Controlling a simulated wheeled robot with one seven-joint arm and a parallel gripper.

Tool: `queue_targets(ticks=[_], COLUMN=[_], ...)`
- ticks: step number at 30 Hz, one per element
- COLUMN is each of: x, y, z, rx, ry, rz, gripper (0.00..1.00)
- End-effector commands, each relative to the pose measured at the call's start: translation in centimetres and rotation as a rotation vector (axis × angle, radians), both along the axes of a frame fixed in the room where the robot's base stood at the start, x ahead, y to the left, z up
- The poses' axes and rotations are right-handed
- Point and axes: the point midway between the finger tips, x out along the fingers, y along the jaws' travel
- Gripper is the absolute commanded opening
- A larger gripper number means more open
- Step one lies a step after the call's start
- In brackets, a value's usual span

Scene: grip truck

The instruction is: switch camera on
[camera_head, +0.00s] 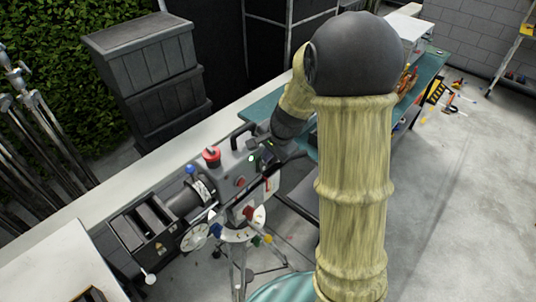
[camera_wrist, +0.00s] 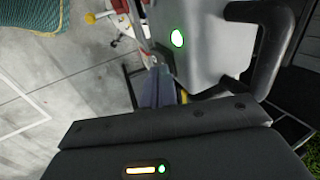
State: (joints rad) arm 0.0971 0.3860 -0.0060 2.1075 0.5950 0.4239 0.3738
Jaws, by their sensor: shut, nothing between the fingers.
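The camera (camera_head: 226,170) is a grey box with a dark lens barrel, on a tripod (camera_head: 238,240) in the middle of the head view. It has a red knob on top and a black handle. In the wrist view, its grey body (camera_wrist: 215,60) fills the upper right, with the black handle (camera_wrist: 276,50) beside it. A round green light (camera_wrist: 178,38) glows on the body. My gripper (camera_wrist: 154,72) is shut and empty, its fingers close to the camera's body. I cannot tell whether they touch it. In the head view, my arm partly hides the camera's rear end.
A pale ledge (camera_head: 105,183) runs behind the camera. Stacked dark crates (camera_head: 150,65) and metal stands (camera_head: 35,120) are behind and left. A teal table (camera_head: 428,68) with items on it stands behind my arm. Open concrete floor (camera_head: 460,200) lies right.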

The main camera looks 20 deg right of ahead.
Motion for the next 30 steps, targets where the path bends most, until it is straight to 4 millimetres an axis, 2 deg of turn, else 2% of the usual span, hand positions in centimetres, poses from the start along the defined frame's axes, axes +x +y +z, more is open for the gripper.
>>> queue_targets(ticks=[8, 15, 24, 30], x=[-0.3, -2.4, -3.0, -3.5], y=[-0.3, -1.8, -2.2, -2.5], z=[0.0, 0.3, 6.5, 9.5], rx=[0.000, 0.000, -0.001, -0.001], ry=[0.000, -0.001, -0.007, -0.004], rz=[0.000, 0.005, 0.011, 0.010], gripper=[0.00, 0.00, 0.00, 0.00])
